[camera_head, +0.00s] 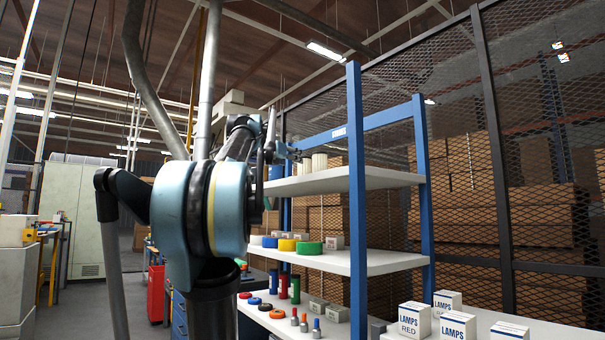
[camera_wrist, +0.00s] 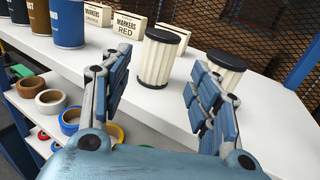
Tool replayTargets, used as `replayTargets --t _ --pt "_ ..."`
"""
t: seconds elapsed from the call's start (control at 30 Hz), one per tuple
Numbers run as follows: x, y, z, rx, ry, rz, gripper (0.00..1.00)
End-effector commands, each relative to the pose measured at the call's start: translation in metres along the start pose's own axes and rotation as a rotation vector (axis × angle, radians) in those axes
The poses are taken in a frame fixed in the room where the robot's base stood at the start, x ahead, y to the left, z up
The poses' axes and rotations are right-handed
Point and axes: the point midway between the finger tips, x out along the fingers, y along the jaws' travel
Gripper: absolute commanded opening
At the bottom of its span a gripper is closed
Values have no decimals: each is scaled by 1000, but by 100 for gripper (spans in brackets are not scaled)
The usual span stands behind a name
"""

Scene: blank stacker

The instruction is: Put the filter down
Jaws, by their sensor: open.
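A filter (camera_wrist: 161,62), a white pleated cylinder with black end caps, stands upright on the white top shelf (camera_wrist: 262,98) in the wrist view. My gripper (camera_wrist: 157,72) is open, one finger on each side of this filter in the picture, with gaps showing. A second similar filter (camera_wrist: 226,62) stands to the right, partly hidden behind my right finger. In the head view, a pale filter (camera_head: 319,162) shows on the top shelf (camera_head: 345,180), close to my gripper (camera_head: 283,150), which is small and partly hidden by my arm there.
Marker boxes (camera_wrist: 126,24) and several cans, one of them blue (camera_wrist: 67,22), stand behind and left on the shelf. Tape rolls (camera_wrist: 50,102) lie on a lower shelf. A blue upright (camera_head: 356,170) stands at the rack's front corner. Lamp boxes (camera_head: 457,328) stand at right.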

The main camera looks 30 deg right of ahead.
Motion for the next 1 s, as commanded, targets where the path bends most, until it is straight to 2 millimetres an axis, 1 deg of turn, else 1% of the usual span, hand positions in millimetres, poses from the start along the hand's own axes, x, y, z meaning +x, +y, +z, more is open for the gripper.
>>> replayTargets --t 0.1,0.5,0.6,0.7,0.87,1.0 --pt "20 -1 0 -1 0 -3 56" --pt "85 0 0 -3 -1 1 56" --pt "96 1 0 -3 -1 2 56" --pt "103 1 0 -3 -1 3 56" --pt "109 1 0 -3 -2 3 56" --pt "124 1 0 -3 -2 3 56"
